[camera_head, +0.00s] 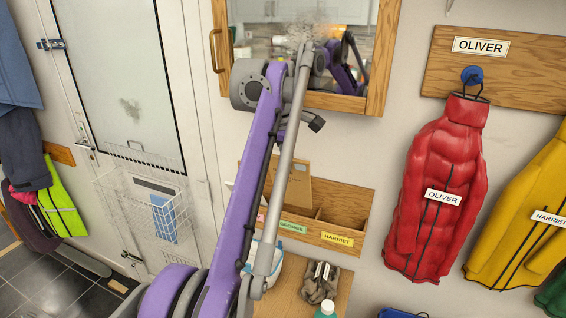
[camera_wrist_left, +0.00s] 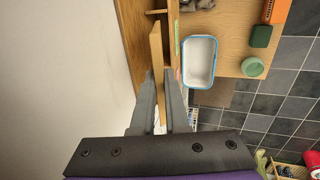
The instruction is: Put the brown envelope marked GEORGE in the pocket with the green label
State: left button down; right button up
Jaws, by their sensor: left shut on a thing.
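The brown envelope (camera_head: 298,191) stands upright at the wooden pocket rack (camera_head: 349,204) on the wall, behind the green GEORGE label (camera_head: 292,228). Its lower edge is hidden behind the rack's front board, so I cannot tell how deep it sits. Its marking is not readable. In the left wrist view my left gripper (camera_wrist_left: 159,78) is shut on the envelope (camera_wrist_left: 156,45), which shows edge-on between the fingers and reaches into the rack. In the head view my purple arm hides this gripper and part of the envelope. My right gripper is not in view.
The yellow HARRIET label (camera_head: 337,239) marks the pocket to the right. Below the rack, a wooden top holds a white blue-rimmed tub (camera_wrist_left: 200,62) and grey gloves (camera_head: 321,282). A wood-framed mirror (camera_head: 376,60) hangs above. A wire basket (camera_head: 140,207) is on the door at left.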

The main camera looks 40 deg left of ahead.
aim_at(291, 181)
pick_arm(q)
jog(key=shift+w+a, duration=0.15)
jog(key=shift+w, duration=0.4)
jog(key=shift+w+a, duration=0.15)
jog(key=shift+w, duration=0.35)
jog(key=shift+s+f+b, duration=0.2)
jog(key=shift+f+b, duration=1.5)
jog(key=shift+f, duration=2.15)
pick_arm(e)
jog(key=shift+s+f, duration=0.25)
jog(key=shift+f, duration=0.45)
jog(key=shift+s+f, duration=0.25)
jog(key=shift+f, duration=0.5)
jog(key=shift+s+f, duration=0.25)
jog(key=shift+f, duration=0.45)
pick_arm(q)
jog(key=c, duration=0.8)
grip_release()
jog(key=shift+c, duration=0.2)
jog(key=p+v, duration=0.3)
jog(key=v, duration=0.7)
jog(key=shift+r, duration=0.4)
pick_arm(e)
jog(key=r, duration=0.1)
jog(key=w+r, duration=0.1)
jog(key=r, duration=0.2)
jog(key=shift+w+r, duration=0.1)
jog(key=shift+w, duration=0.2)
pick_arm(q)
jog(key=shift+s, duration=0.15)
